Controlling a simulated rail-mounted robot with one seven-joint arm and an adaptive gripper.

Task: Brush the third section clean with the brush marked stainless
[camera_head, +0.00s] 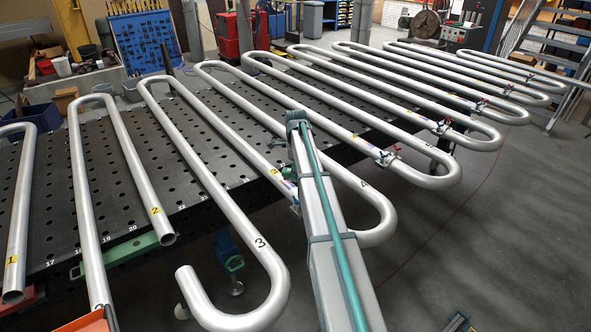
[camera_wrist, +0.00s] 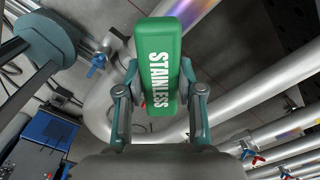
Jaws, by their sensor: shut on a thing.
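The green brush (camera_wrist: 160,55) with white STAINLESS lettering is between the fingers of my gripper (camera_wrist: 159,80), which is shut on it in the wrist view. The brush's bristles are hidden. In the head view, the silver tube bearing a black 3 (camera_head: 222,190) runs over the perforated table and bends at the front. A yellow tag (camera_head: 273,170) and a rainbow-tinted patch (camera_head: 289,184) lie on a straight run beside my arm; the tag is too small to read surely. A tinted patch (camera_wrist: 187,12) also shows near the brush's top in the wrist view. My arm hides part of this area.
Tubes marked 1 (camera_head: 20,220) and 2 (camera_head: 130,160) are at left. Open grey floor (camera_head: 480,240) lies at front right.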

